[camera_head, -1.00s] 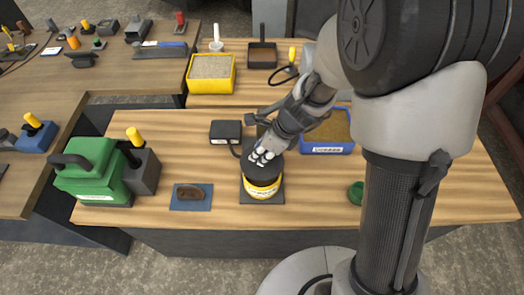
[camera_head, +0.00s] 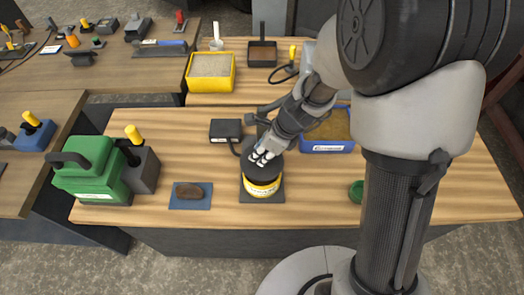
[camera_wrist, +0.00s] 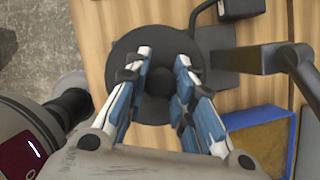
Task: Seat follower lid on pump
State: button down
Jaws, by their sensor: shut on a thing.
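The follower lid is a dark round disc with a central knob (camera_wrist: 158,108). In the head view its dark top (camera_head: 258,172) sits over a yellow-banded pump container (camera_head: 262,188) on a dark base plate. My gripper (camera_head: 265,157) is above it, and its blue and white fingers (camera_wrist: 163,62) straddle the knob in the wrist view. The gripper is shut on the lid's knob. I cannot tell whether the lid's rim is flush in the container, as the fingers and disc hide the seam.
A dark pump arm (camera_wrist: 258,58) stands beside the disc. A blue bin (camera_head: 328,148) is to the right, a small black box (camera_head: 226,130) to the left behind. A green machine (camera_head: 92,178), a brown piece on a blue mat (camera_head: 190,203) and a green cap (camera_head: 356,191) are nearby.

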jog(key=shift+f+b, duration=1.7)
jog(key=shift+f, duration=0.4)
dwell(1.6)
dwell(0.7)
jog(key=c, duration=1.7)
grip_release()
jog(key=shift+r, duration=0.2)
jog(key=shift+p+v, duration=1.5)
jog(key=shift+d+r, duration=0.1)
jog(key=shift+o, duration=0.6)
jog(key=o, duration=0.5)
jog(key=shift+c, duration=0.2)
